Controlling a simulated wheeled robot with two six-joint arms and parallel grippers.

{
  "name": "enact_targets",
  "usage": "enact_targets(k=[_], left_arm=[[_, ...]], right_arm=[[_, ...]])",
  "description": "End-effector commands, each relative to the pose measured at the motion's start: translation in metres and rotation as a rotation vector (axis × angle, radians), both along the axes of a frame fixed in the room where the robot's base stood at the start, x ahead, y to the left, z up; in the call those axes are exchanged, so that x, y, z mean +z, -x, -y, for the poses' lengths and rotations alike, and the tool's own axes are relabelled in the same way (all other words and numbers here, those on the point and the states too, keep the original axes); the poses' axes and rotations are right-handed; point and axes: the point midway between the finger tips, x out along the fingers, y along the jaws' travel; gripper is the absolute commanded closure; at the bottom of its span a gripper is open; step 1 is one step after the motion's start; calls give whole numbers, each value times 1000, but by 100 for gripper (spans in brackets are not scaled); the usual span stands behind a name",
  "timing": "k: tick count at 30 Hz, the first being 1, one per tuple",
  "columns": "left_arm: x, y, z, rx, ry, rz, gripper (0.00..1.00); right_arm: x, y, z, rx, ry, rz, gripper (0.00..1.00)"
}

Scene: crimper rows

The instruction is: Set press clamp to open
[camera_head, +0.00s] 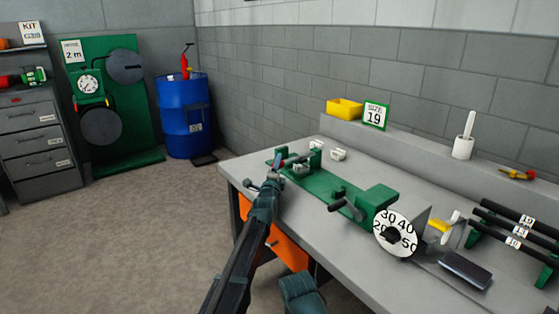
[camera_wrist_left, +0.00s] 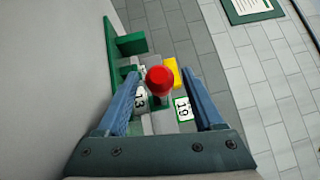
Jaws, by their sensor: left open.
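The press clamp is a green bench press (camera_head: 330,188) lying along the grey workbench, with a dial marked 30, 40 and 50 at its near end. At its far end is a red knob (camera_head: 281,161), which shows large in the left wrist view (camera_wrist_left: 159,81). My left gripper (camera_head: 279,170) is at this far end. In the wrist view its two blue fingers (camera_wrist_left: 163,105) stand apart on either side of the knob, with gaps, so it is open. The knob's lever is mostly hidden.
A yellow bin (camera_head: 344,108) and a "size 19" sign (camera_head: 375,115) stand on the back ledge. Labelled black bars (camera_head: 515,226) and a dark flat device (camera_head: 465,269) lie at the right. A blue drum (camera_head: 186,118) stands on the floor beyond the bench.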

Motion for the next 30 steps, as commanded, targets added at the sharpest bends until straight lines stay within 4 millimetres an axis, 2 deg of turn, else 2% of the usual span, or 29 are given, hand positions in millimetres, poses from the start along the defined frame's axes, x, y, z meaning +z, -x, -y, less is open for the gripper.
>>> enact_targets(k=[1,6,16,27,30], left_arm=[[2,-15,2,0,0,0,31],[4,-34,5,0,0,0,31],[4,-36,6,0,0,0,33],[4,-36,6,0,1,0,100],[4,-36,6,0,1,0,100]], right_arm=[[2,0,0,0,0,0,50],[4,0,0,0,0,0,50],[4,0,0,0,0,0,50],[4,0,0,0,0,0,50],[4,0,0,0,0,0,50]])
